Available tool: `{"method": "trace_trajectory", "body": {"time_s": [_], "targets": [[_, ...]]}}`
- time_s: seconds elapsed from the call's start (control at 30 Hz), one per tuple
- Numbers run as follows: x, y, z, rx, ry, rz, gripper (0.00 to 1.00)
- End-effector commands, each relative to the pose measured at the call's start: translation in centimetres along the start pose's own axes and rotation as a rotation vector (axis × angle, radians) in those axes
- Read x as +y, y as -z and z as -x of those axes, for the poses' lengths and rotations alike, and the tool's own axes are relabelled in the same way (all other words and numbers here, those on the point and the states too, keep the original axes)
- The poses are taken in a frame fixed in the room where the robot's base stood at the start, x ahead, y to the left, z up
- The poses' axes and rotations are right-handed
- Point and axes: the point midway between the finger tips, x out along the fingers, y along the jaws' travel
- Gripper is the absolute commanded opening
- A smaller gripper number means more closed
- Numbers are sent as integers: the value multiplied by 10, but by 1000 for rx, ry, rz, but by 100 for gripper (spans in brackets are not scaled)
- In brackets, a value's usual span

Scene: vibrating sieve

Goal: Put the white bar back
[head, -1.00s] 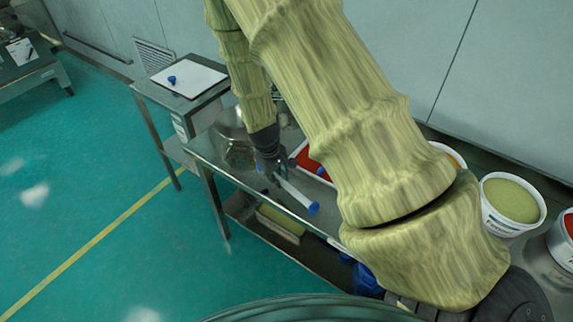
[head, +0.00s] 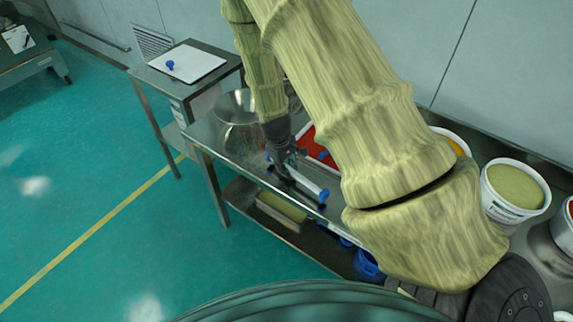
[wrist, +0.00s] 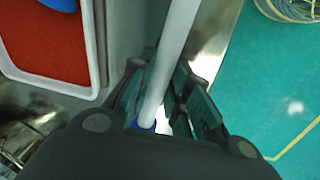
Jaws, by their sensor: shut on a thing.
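The white bar (head: 305,183) has blue ends and is held by my gripper (head: 287,166) above the front part of the steel table. In the head view it points toward the lower right, with one blue end near the table's front edge. In the wrist view the white bar (wrist: 178,50) runs up from between the two fingers of my gripper (wrist: 158,100), which are shut on it. Its near blue end shows low between the fingers; its far end is out of that view.
A tray with red contents (wrist: 45,40) lies beside the bar, partly hidden by my arm in the head view. A metal bowl (head: 238,112) stands left of my gripper. A white board (head: 187,62) lies on the side table. Buckets (head: 513,192) stand at right.

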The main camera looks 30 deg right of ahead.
Motion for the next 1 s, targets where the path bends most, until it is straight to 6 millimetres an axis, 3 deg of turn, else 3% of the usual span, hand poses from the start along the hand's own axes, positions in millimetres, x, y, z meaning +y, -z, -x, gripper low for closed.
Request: {"method": "trace_trajectory", "body": {"time_s": [0.2, 1.0], "targets": [[-2, 0, -12, 0, 0, 0, 0], [-3, 0, -16, -1, 0, 0, 0]]}}
